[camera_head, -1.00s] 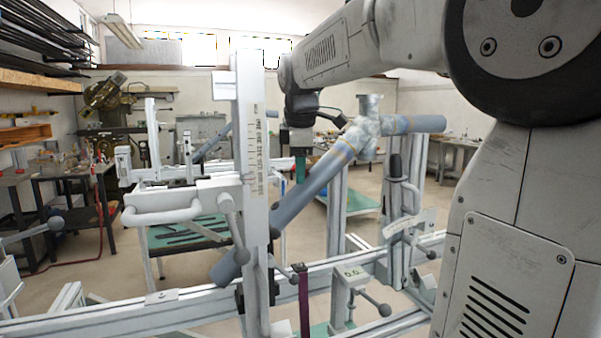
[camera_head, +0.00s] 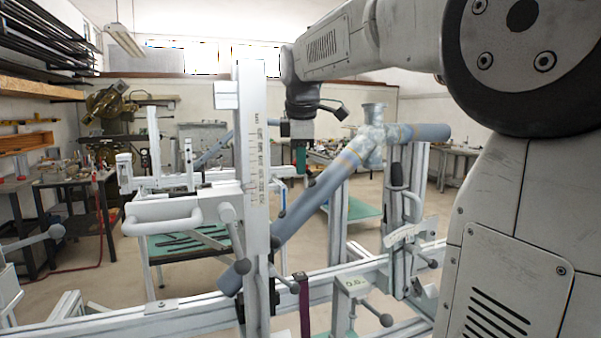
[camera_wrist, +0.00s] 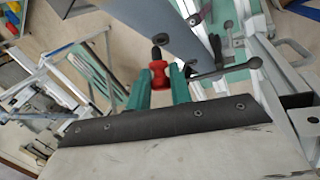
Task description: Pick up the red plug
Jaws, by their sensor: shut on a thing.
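The red plug (camera_wrist: 158,78) shows in the wrist view with a dark tip at its far end. It sits between the two green fingers of my gripper (camera_wrist: 159,88), which are shut on it. In the head view my gripper (camera_head: 300,158) hangs pointing down, just behind the grey sloping frame tube (camera_head: 318,190).
A white upright post (camera_head: 250,130) with a scale stands left of my gripper. A rail (camera_head: 170,318) with clamps and ball-ended levers runs across the front. A green-topped table (camera_head: 185,245) stands behind. Floor between the benches is open.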

